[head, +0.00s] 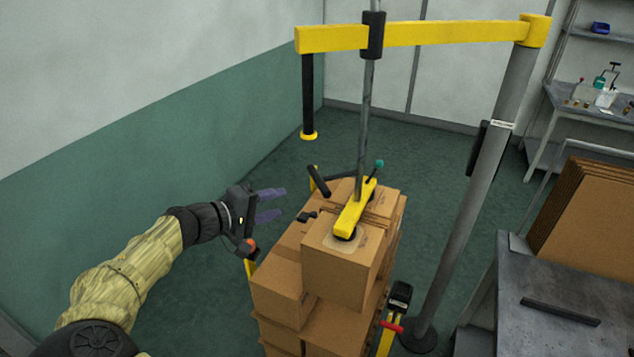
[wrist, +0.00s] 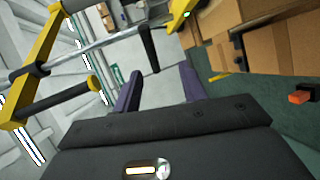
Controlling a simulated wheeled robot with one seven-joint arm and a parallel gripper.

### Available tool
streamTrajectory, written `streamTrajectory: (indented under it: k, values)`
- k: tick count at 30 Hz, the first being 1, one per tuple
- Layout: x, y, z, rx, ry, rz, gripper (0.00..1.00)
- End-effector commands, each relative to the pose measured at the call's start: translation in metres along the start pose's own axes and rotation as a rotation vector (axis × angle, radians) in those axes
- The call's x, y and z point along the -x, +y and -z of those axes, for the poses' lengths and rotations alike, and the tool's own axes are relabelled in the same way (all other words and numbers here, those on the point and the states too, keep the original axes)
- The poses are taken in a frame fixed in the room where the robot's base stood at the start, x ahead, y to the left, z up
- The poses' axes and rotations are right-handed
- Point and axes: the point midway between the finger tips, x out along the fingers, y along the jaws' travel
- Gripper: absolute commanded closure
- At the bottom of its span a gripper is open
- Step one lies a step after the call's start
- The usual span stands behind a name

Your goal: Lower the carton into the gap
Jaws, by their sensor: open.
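A brown carton (head: 338,267) hangs under the yellow bar of a vacuum lifter (head: 356,208), with a dark suction cup on its top. It is over the front of a carton stack (head: 278,287), its top above the neighbouring cartons. The gap is hidden in the head view, and I cannot tell how the carton lines up with it. My gripper (head: 282,203) is open and empty, left of the lifter. Its purple fingers point towards a black handle (head: 318,181) without touching it. In the wrist view the handle (wrist: 149,48) shows ahead, between the open fingers (wrist: 158,88).
A grey post (head: 487,185) carries the yellow overhead arm (head: 450,32) with the lifter's vertical tube. A pallet truck handle (head: 400,296) stands right of the stack. A grey bench (head: 545,300) with flat cardboard is at the right.

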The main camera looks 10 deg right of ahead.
Motion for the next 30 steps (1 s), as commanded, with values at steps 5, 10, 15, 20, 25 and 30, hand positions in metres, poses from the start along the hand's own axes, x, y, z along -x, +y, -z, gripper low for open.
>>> streamTrajectory:
  k: [5,10,15,20,25,30]
  values:
    - [0.028,0.011,0.012,-0.012,0.051,-0.079,0.58]
    - [0.027,0.011,0.012,-0.012,0.049,-0.077,0.58]
    - [0.024,0.012,0.012,-0.012,0.047,-0.076,0.58]
    - [0.011,0.014,0.012,-0.012,0.045,-0.076,0.58]
    - [-0.015,0.017,0.013,-0.010,0.043,-0.076,0.58]
    - [-0.045,0.020,0.015,-0.010,0.043,-0.077,0.58]
